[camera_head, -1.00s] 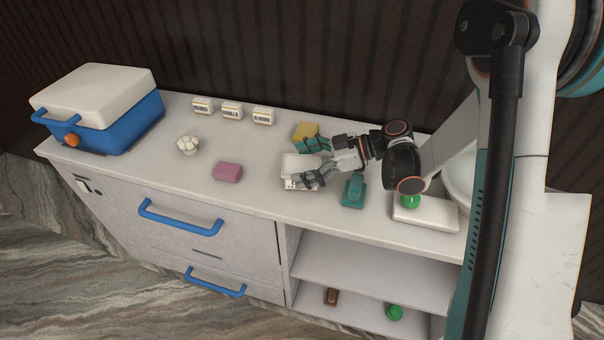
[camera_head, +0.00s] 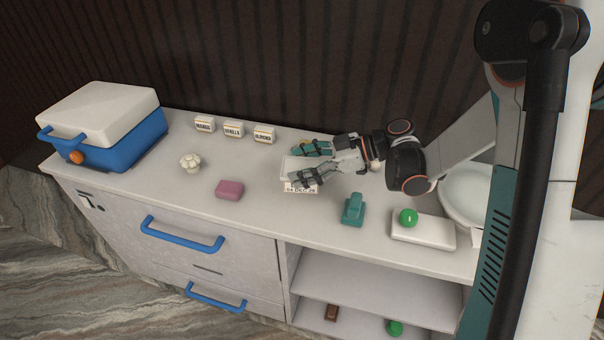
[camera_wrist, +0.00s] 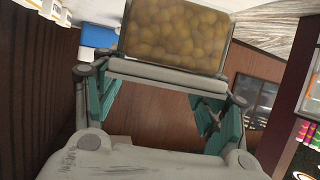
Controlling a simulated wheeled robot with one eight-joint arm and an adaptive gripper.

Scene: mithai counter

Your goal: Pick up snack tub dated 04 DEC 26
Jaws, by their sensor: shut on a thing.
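The snack tub (camera_head: 292,171) has a pale top and a front label reading "04 DEC 26". My gripper (camera_head: 300,166) is shut on it, with one finger at its far side and one at its near side. In the wrist view the tub (camera_wrist: 175,36) is clear-walled, full of round yellow-brown pieces, and sits across the far end of my fingers. The tub appears held a little above the counter, though its underside is not clearly seen.
The white counter (camera_head: 265,207) carries a pink block (camera_head: 230,189), a teal object (camera_head: 352,209), a white slab (camera_head: 424,232) with a green ball (camera_head: 408,217), a white bumpy piece (camera_head: 190,163), three small labelled boxes (camera_head: 233,130) and a blue cooler (camera_head: 125,138).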

